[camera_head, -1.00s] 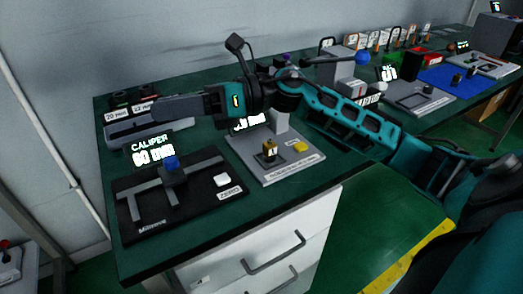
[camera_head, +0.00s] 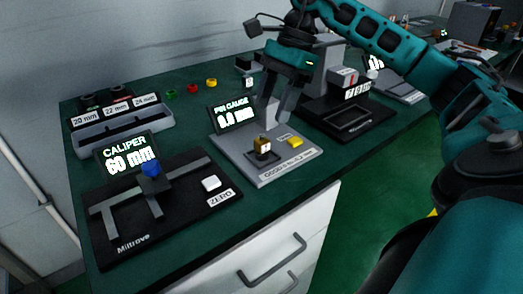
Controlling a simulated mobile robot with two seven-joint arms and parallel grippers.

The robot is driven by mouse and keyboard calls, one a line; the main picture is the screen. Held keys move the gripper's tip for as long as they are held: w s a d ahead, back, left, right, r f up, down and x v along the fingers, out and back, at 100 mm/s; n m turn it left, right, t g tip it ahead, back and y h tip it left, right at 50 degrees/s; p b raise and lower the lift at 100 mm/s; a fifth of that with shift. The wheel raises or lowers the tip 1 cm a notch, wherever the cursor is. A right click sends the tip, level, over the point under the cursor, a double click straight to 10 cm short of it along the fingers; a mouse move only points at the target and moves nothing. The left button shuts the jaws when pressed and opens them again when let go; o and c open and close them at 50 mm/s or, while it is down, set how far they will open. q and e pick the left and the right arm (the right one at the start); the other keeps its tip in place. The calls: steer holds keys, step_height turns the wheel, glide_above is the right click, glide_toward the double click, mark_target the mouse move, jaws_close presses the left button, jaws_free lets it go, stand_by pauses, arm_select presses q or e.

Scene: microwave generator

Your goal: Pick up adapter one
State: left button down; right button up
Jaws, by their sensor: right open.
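No label reading adapter one is legible, so I cannot tell which object it is. Three small rings, green (camera_head: 171,94), red (camera_head: 192,88) and yellow (camera_head: 211,82), lie at the back of the bench near the wall. A small brass-coloured block (camera_head: 264,146) sits on the pin gauge (camera_head: 245,158), which reads 0.0 mm. My right gripper (camera_head: 274,119) is open, its fingers pointing down above the rear of the pin gauge, behind the block. Nothing shows between the fingers. My left gripper is not in view.
The caliper (camera_head: 188,219), reading 60 mm, stands at the front left. A grey tray (camera_head: 125,134) with 20, 22 and 24 mm labels is behind it. A black instrument (camera_head: 352,123) stands right of the pin gauge. Green bench surface is free around the rings.

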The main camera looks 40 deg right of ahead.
mark_target(264, 135)
steer(key=x, duration=0.2)
steer(key=shift+a+f, duration=0.2)
steer(key=shift+f, duration=0.15)
steer(key=b+x, duration=0.1)
steer(key=x, duration=0.4)
steer(key=shift+s+a, duration=0.15)
steer(key=shift+r, duration=0.1)
jaws_close()
